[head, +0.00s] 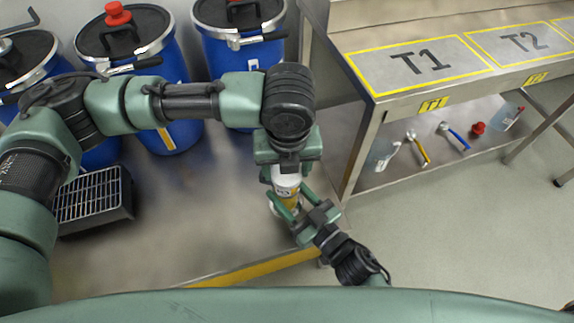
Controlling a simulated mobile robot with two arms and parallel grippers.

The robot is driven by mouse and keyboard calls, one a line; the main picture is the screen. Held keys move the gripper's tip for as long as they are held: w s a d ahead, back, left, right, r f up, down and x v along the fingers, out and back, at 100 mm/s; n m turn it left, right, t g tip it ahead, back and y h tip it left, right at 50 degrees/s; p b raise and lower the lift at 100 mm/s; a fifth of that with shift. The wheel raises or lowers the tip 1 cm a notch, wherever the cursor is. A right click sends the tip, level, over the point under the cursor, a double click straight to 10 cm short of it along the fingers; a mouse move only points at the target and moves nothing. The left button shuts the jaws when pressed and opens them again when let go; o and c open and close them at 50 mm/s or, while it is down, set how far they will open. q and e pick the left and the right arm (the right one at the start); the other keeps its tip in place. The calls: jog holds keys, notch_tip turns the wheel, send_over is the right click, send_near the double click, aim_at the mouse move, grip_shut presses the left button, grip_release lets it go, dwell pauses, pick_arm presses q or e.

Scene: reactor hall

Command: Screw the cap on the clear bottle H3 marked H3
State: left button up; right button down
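The bottle (290,199), with a yellow and white label, stands upright near the right edge of the metal worktop, mostly hidden by my grippers. Its marking is too small to read for certain. My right gripper (293,200) comes in from the lower right, with a finger on each side of the bottle, and appears shut on it. My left gripper (287,176) points straight down over the bottle, its fingers on both sides of a white piece (287,181) that looks like the cap. Whether the cap is seated on the bottle neck is hidden.
Several blue drums (170,75) with black lids stand along the back. A black grated box (95,198) sits at left. At right, a metal table (400,25) has yellow-framed areas T1 and T2; its lower shelf (390,180) holds clear containers, tools and a red item.

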pick_arm(q)
jog(key=m, duration=0.4)
jog(key=shift+a+m+h, duration=0.1)
jog(key=shift+m+h, duration=0.3)
jog(key=m, duration=0.6)
jog(key=shift+g+h, duration=0.3)
jog(key=shift+h, duration=0.1)
jog(key=o, duration=1.4)
notch_tip(320, 180, up, 12)
jog(key=s+a, duration=0.1)
jog(key=shift+a, duration=0.15)
